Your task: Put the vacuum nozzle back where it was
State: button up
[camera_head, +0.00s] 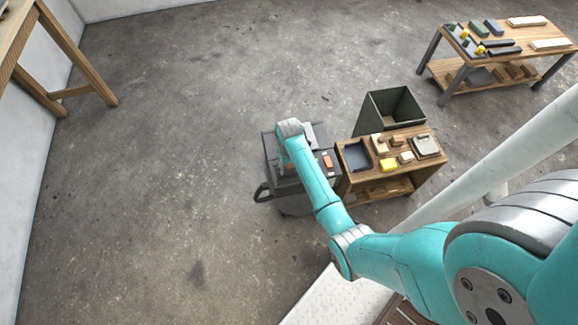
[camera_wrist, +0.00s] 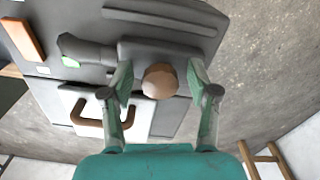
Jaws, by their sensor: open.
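A dark grey part (camera_wrist: 90,52) with a green-rimmed end lies on top of the grey cart (camera_wrist: 185,14) in the wrist view; it looks like the vacuum nozzle, though I cannot be sure. It runs right to a wider grey block behind a round brown knob (camera_wrist: 160,82). My gripper (camera_wrist: 160,70) is open, its two fingers on either side of the knob. I cannot tell whether they touch it. In the head view the cart (camera_head: 267,148) stands under my arm, which hides the nozzle and most of my gripper.
An orange block (camera_wrist: 22,40) and a white panel with a brown handle (camera_wrist: 88,120) are on the cart. A wooden bench (camera_head: 415,168) with a dark tray and blocks stands close right, before a green bin (camera_head: 393,108). Another table (camera_head: 505,50) is far right. Floor at left is clear.

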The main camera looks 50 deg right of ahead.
aim_at(289, 166)
notch_tip(289, 166, up, 12)
jog(key=shift+f, duration=0.15)
jog(key=s+a+f+t+h, duration=0.1)
jog(key=s+a+f+t, duration=0.2)
jog(key=s+a+f, duration=0.35)
jog(key=s+a+r+n+t, duration=0.15)
jog(key=s+a+t, duration=0.25)
jog(key=s+a, duration=0.4)
jog(key=s+a+r+n+t, duration=0.1)
jog(key=s+a+r+t, duration=0.2)
jog(key=s+r, duration=0.6)
jog(key=s+a+r+n+t+y, duration=0.1)
jog(key=s+a+r+t, duration=0.2)
jog(key=s+r, duration=0.6)
notch_tip(289, 166, up, 8)
jog(key=shift+r+n+t, duration=0.1)
jog(key=shift+n+t, duration=0.25)
jog(key=shift+t, duration=0.55)
